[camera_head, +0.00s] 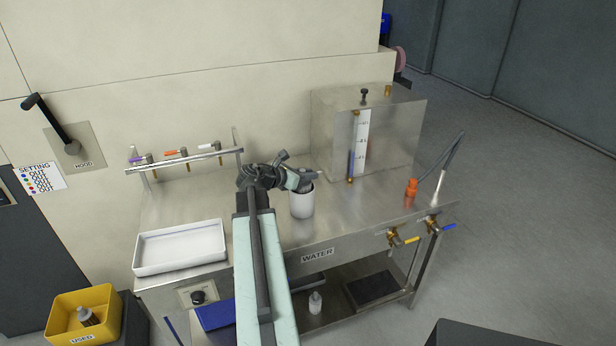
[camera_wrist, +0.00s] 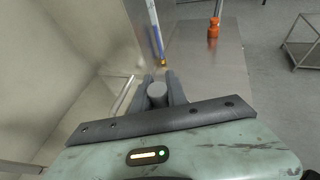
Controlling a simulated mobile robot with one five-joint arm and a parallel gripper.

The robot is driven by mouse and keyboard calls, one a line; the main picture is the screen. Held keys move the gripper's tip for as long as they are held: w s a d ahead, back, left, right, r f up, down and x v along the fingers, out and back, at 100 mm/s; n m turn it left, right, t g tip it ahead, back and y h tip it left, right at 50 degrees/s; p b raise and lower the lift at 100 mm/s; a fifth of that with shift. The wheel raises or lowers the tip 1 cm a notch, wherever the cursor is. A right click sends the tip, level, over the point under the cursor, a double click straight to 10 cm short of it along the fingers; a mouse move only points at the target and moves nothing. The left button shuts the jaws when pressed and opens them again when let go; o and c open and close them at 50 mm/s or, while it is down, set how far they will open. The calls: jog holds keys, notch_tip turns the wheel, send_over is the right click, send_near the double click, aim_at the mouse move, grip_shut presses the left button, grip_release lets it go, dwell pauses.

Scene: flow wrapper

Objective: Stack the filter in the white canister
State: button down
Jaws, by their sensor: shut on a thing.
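The white canister (camera_head: 302,204) stands upright on the steel bench in the head view. My gripper (camera_head: 308,178) is at its mouth and covers part of the rim. In the wrist view my gripper (camera_wrist: 158,84) is shut on a grey round-topped piece, which looks like the filter (camera_wrist: 157,91). The filter does not show clearly in the head view. I cannot tell whether its lower end is inside the canister or above it. The canister is not clearly visible in the wrist view.
A white tray (camera_head: 180,262) lies at the bench's left. A steel tank (camera_head: 395,135) with a gauge stands behind the canister to the right. An orange fitting (camera_head: 411,188) also shows in the wrist view (camera_wrist: 213,28). A rail with taps (camera_head: 185,160) is at the back left.

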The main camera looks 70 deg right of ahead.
jog(key=shift+f, duration=0.25)
jog(key=c, duration=1.3)
grip_release()
jog(key=shift+r, duration=0.25)
jog(key=shift+r+p, duration=0.65)
jog(key=shift+p, duration=0.1)
jog(key=p+v, duration=0.4)
jog(key=v, duration=0.8)
jog(key=shift+f, duration=0.2)
